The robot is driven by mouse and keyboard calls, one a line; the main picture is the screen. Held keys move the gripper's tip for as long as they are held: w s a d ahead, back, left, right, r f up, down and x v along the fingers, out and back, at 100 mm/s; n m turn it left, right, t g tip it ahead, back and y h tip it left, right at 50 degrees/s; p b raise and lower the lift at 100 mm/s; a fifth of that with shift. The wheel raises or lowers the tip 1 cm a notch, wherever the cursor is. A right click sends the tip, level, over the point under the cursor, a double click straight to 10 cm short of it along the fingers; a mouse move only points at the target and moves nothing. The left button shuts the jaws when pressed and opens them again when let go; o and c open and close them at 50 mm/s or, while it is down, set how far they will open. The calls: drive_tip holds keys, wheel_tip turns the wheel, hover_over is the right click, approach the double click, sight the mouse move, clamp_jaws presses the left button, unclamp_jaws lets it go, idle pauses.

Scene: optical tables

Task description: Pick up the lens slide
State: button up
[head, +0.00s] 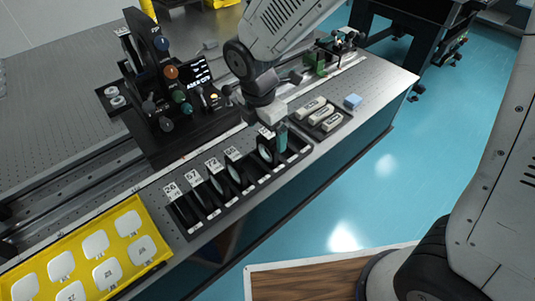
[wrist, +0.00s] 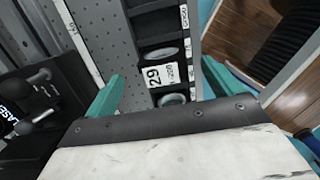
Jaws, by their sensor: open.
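Several lens slides with round lenses and white number tags stand in a black slotted rack (head: 247,190) along the table's front edge. Another lens slide (wrist: 162,53) sits farther along the rack. In the head view my gripper (head: 272,138) is over the right part of the rack, around or just above a lens slide (head: 265,150). The fingers are open, with a gap to the slide. Which slide the task means cannot be told.
A yellow tray (head: 72,240) with white lidded pieces is at the left. A black instrument with coloured knobs (head: 171,72) stands behind the rack. A small black tray with pale blocks (head: 318,115) and a blue block (head: 352,101) are to the right. Blue floor lies beyond the edge.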

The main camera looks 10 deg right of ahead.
sight(267, 149)
drive_tip(key=f, duration=0.4)
drive_tip(key=shift+w+d+f, duration=0.1)
drive_tip(key=shift+d+f, duration=0.1)
drive_tip(key=shift+d, duration=0.1)
drive_tip(key=shift+r, duration=0.1)
drive_tip(key=c, duration=1.5)
